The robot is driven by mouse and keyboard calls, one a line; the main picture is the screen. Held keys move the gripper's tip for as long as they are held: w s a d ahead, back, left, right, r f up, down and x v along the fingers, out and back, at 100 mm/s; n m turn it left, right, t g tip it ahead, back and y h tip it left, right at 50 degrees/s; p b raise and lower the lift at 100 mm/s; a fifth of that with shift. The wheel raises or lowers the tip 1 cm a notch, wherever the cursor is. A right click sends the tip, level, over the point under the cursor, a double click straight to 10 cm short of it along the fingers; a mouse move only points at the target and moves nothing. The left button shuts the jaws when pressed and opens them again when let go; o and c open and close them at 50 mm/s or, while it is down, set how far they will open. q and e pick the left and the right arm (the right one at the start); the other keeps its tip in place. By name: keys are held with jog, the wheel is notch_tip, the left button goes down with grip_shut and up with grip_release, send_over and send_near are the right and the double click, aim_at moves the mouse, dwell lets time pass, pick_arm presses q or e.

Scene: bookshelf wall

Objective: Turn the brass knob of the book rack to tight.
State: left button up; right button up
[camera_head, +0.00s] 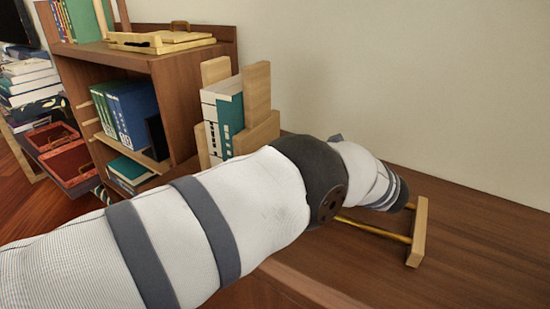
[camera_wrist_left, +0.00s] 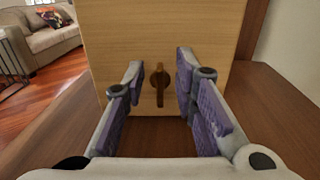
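The brass knob (camera_wrist_left: 160,84) is a narrow bar standing upright on a pale wooden end panel (camera_wrist_left: 110,40) in the left wrist view. My left gripper (camera_wrist_left: 159,92) is open, with one purple-padded finger on each side of the knob. I see gaps between the pads and the knob, and nothing is held. In the head view, a wooden end piece (camera_head: 419,232) with brass rods (camera_head: 372,229) stands on the brown wooden top, partly behind my left arm. My left fingers and the knob are hidden there. My right gripper is not in view.
A pale wooden holder (camera_head: 258,90) with teal and white books (camera_head: 224,112) stands behind my left arm. A brown shelf (camera_head: 170,66) with blue binders is at left, with red crates (camera_head: 66,160) beyond. The wooden top (camera_head: 480,240) is clear at right, before a plain wall.

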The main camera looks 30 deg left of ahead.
pick_arm(q)
grip_shut()
jog(key=shift+m, duration=0.4)
jog(key=m, duration=0.2)
jog(key=shift+w+f+m, duration=0.1)
jog(key=shift+w+m, duration=0.1)
jog(key=shift+m, duration=0.1)
jog(key=shift+w+m+b, duration=0.15)
jog(key=shift+m+b, duration=0.3)
jog(key=shift+m, duration=1.45)
jog(key=shift+o, duration=0.2)
grip_release()
jog(key=shift+a, duration=0.1)
